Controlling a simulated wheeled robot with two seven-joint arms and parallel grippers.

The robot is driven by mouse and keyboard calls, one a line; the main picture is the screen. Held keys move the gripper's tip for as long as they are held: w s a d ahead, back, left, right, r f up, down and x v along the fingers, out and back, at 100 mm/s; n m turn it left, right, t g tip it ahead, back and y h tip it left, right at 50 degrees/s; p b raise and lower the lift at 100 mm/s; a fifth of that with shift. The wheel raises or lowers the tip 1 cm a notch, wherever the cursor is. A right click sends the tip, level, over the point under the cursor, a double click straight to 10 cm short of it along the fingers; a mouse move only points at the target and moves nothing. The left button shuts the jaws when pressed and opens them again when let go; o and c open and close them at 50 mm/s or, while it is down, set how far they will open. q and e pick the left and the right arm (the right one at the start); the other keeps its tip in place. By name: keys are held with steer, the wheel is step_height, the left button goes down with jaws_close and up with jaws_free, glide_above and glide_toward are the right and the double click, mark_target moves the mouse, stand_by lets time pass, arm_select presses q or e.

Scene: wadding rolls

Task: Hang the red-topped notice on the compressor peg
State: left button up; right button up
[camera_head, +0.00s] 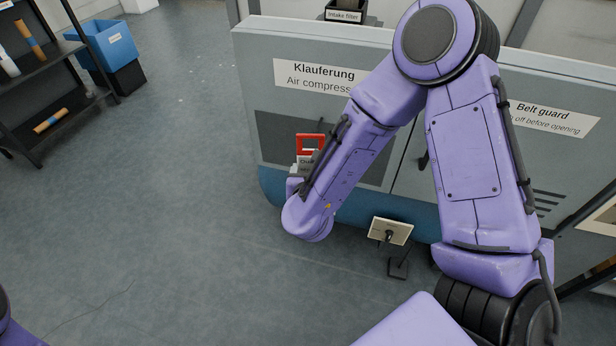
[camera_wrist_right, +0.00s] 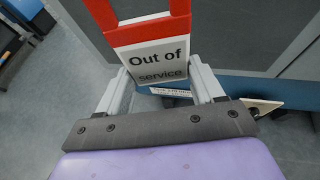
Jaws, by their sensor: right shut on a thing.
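The red-topped notice (camera_head: 310,141) is in front of the compressor (camera_head: 270,90). In the right wrist view the notice (camera_wrist_right: 158,58) has a red frame with an opening above a white card reading "Out of service". My right gripper (camera_head: 298,172) is shut on the lower card, with a finger at each side; my arm partly hides it in the head view. A small pale plate with a dark knob-like part (camera_head: 389,231) shows low at the compressor's front; I cannot tell whether this is the peg. My left gripper is out of view.
A dark shelf (camera_head: 45,75) with rolls stands at the left, beside a blue bin (camera_head: 108,45). An "Intake filter" label (camera_head: 343,16) shows behind the compressor, and a "Belt guard" label (camera_head: 545,115) is at its right. The grey floor (camera_head: 160,200) at left is clear.

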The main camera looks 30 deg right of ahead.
steer(key=shift+w+d+f, duration=0.1)
steer(key=shift+w+d, duration=0.4)
steer(key=shift+w, duration=0.05)
steer(key=w+d+f+b, duration=0.1)
steer(key=w+d, duration=0.3)
steer(key=shift+d+f, duration=0.2)
steer(key=shift+d, duration=0.15)
stand_by(0.5)
steer(key=o, duration=1.1)
steer(key=shift+s, duration=0.1)
steer(key=v, duration=1)
steer(key=shift+s+a+r, duration=0.15)
steer(key=shift+a, duration=0.05)
